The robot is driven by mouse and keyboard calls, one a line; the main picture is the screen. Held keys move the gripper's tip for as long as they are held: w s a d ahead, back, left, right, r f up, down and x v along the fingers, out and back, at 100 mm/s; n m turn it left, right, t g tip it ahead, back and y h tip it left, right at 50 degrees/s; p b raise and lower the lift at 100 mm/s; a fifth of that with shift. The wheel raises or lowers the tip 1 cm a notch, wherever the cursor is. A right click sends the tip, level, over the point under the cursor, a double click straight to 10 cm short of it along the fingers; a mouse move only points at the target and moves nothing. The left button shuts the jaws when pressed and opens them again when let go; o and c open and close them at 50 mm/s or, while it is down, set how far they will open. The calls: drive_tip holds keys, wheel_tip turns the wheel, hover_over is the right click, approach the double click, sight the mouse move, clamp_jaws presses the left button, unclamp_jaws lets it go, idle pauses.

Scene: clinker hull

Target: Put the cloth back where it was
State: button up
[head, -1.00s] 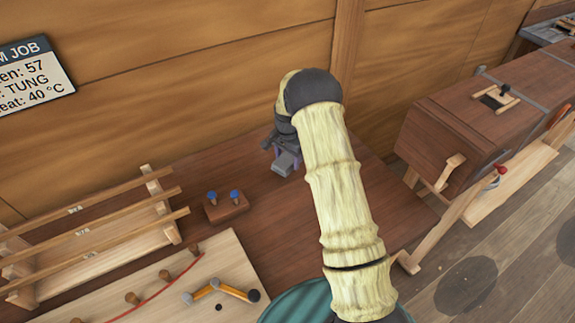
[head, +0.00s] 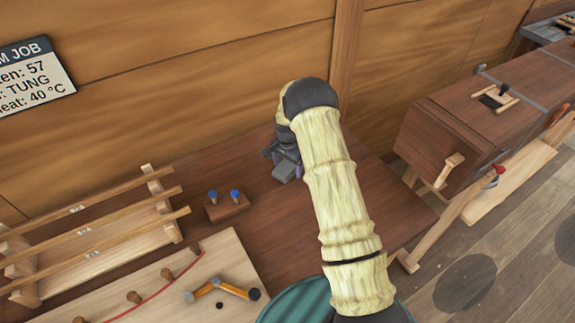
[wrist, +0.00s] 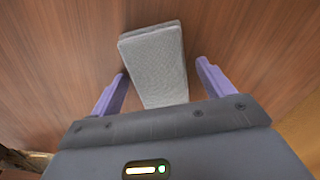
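The cloth (wrist: 158,65) is a grey, folded, flat pad with a woven surface. In the wrist view it lies over the brown bench top between my two purple fingers, slightly tilted, its near end hidden by the gripper body. My gripper (wrist: 163,80) is open, with a small gap visible between the cloth and each finger. In the head view my gripper (head: 288,172) is low over the bench near the back wall, and the cloth (head: 284,171) shows as a small grey patch beside it, partly hidden by my arm.
A small block with two blue-topped pegs (head: 227,207) stands left of my gripper. A wooden rack with slats (head: 95,240) and a pegged board with a red line (head: 185,275) are further left. A long brown box (head: 450,140) stands at right. The bench right of my arm is clear.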

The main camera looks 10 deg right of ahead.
sight(287, 166)
drive_tip(key=shift+w, duration=0.1)
drive_tip(key=shift+r, duration=0.2)
drive_tip(key=shift+a+r, duration=0.15)
drive_tip(key=shift+r, duration=0.25)
wheel_tip(287, 166, up, 11)
drive_tip(key=b, duration=0.2)
drive_tip(key=s+r+n+t, duration=0.1)
drive_tip(key=s+r+n, duration=0.1)
drive_tip(key=s, duration=0.8)
drive_tip(key=s+r+n, duration=0.3)
drive_tip(key=s+n, duration=0.1)
drive_tip(key=s, duration=0.5)
drive_tip(key=s+r+n+t, duration=0.1)
drive_tip(key=s+r+n, duration=0.2)
drive_tip(key=s, duration=0.7)
drive_tip(key=shift+s+d+r+n+t, duration=0.2)
drive_tip(key=shift+s+n+t, duration=0.15)
drive_tip(key=shift+n, duration=0.15)
